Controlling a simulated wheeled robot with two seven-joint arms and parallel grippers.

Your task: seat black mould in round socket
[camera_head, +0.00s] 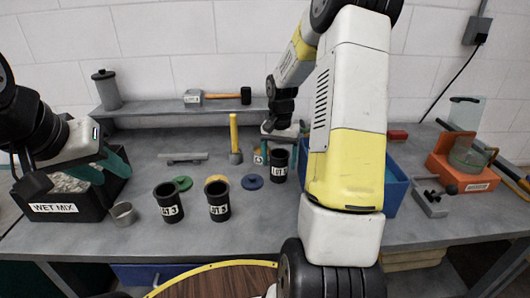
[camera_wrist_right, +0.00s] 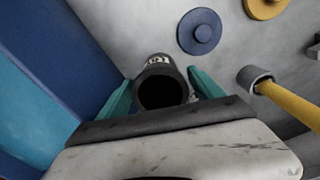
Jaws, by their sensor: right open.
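A black mould (camera_head: 279,166) with a white label stands upright on the bench, right of the blue disc. My right gripper (camera_head: 283,141) is above it. In the right wrist view, the open teal fingers of this gripper (camera_wrist_right: 160,80) stand on either side of the black mould (camera_wrist_right: 163,88), its dark round mouth facing the camera; contact cannot be told. Two more black moulds stand front-centre, one left (camera_head: 168,204) and one right (camera_head: 218,203). My left gripper (camera_head: 103,168) is open over the wet-mix bin, with nothing seen between its fingers. I cannot clearly identify the round socket.
Green (camera_head: 182,183), yellow (camera_head: 215,180) and blue (camera_head: 253,182) discs lie behind the front moulds. A yellow-handled hammer (camera_head: 235,140) stands behind. A blue bin (camera_head: 397,190) is partly hidden by my right arm.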

